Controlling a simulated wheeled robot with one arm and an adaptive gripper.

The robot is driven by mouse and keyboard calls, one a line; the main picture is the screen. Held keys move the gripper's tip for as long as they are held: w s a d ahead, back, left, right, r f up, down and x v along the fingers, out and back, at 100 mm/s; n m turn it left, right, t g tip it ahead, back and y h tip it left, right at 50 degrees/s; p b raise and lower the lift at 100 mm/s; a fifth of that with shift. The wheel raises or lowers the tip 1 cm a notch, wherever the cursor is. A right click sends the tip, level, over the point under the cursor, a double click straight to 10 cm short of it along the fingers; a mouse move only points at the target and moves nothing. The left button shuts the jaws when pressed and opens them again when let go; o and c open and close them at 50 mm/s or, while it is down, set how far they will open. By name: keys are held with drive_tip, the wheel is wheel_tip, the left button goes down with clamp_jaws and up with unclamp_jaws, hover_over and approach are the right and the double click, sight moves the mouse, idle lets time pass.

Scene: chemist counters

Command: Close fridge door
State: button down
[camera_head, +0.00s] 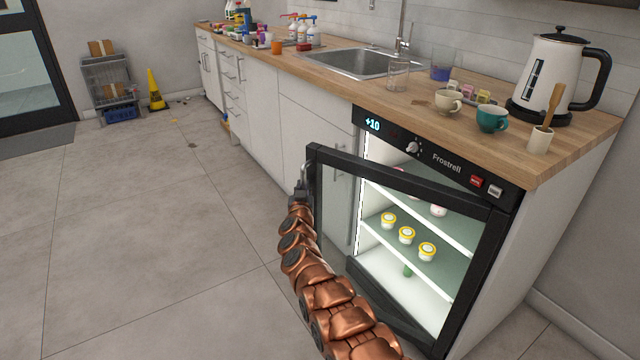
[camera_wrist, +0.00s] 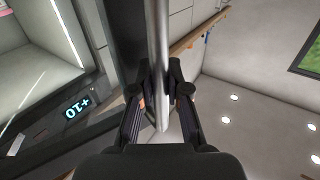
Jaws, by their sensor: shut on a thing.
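The small fridge (camera_head: 408,150) is built in under the wooden counter, with a lit "+10" display and the name Frostrell. Its black-framed glass door (camera_head: 400,176) stands open, swung out to the front. My gripper (camera_head: 301,190) is at the free left edge of the door. In the wrist view, my gripper (camera_wrist: 161,88) is shut around the metal bar handle (camera_wrist: 158,45). The "+10" display (camera_wrist: 77,108) shows at the left there. Yellow-lidded tubs (camera_head: 406,235) stand on a fridge shelf, seen through the door glass. My copper arm hides part of the door's lower left.
A wooden counter (camera_head: 425,114) holds a kettle (camera_head: 556,75), a cream cup (camera_head: 447,101), a teal cup (camera_head: 491,119) and a sink (camera_head: 355,62). White cabinets run to the left of the fridge. The tiled floor left of my arm is clear. A yellow sign (camera_head: 155,90) stands far back.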

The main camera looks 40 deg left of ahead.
drive_tip(key=shift+w+d, duration=0.2)
drive_tip(key=shift+w, duration=0.2)
drive_tip(key=c, duration=1.1)
unclamp_jaws()
drive_tip(key=shift+c, duration=0.2)
drive_tip(key=shift+s+a, duration=0.1)
drive_tip(key=shift+s, duration=0.05)
drive_tip(key=shift+s, duration=0.15)
drive_tip(key=v, duration=1.1)
drive_tip(key=shift+s, duration=0.3)
